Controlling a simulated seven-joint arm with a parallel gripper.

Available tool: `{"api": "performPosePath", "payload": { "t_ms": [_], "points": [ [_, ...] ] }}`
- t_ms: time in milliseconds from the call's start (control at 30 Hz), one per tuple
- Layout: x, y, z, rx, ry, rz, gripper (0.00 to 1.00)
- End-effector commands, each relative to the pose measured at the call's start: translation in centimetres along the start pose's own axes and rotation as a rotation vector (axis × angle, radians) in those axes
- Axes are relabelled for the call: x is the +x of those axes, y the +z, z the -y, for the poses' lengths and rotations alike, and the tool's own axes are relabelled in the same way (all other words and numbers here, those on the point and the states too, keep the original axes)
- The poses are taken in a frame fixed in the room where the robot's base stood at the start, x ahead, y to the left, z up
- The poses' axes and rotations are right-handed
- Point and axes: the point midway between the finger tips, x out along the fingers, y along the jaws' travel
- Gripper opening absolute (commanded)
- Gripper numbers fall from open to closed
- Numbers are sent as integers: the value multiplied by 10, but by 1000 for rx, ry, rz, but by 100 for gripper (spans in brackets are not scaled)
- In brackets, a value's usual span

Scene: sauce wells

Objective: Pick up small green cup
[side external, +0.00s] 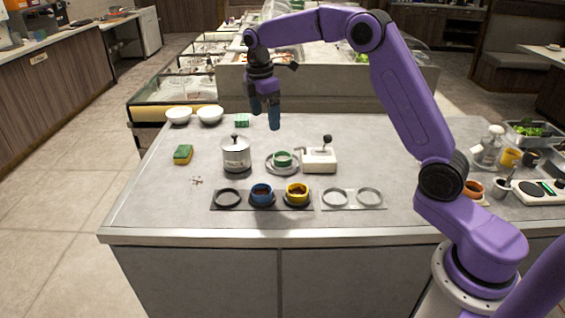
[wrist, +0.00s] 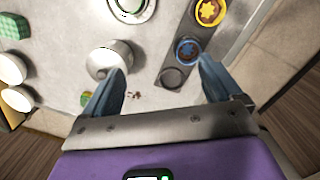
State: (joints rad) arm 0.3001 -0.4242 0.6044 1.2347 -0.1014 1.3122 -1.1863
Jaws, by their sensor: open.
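The small green cup (side external: 282,158) stands upright on a saucer (side external: 270,168) in the side view, between a metal pot and a white box. In the wrist view the green cup (wrist: 132,4) is at the top edge and partly cut off.
A lidded metal pot (side external: 236,157) stands left of the cup, and a white box with a dark knob (side external: 319,160) stands right. In front, a dark tray holds a blue cup (side external: 262,193) and a yellow cup (side external: 297,193). A sponge (side external: 183,155) and white bowls (side external: 179,116) are at left.

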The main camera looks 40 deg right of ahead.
Motion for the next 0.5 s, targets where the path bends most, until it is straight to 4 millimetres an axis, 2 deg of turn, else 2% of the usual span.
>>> {"api": "performPosePath", "payload": {
  "t_ms": [33,100,200,333,500],
  "points": [
    [6,12,-15,-1,-5,6,92],
    [12,28,-30,-12,-9,12,92],
    [19,47,-45,-25,-17,19,92],
    [24,63,-55,-36,-21,25,92],
    [35,68,-58,-42,-26,27,92]
  ]
}}
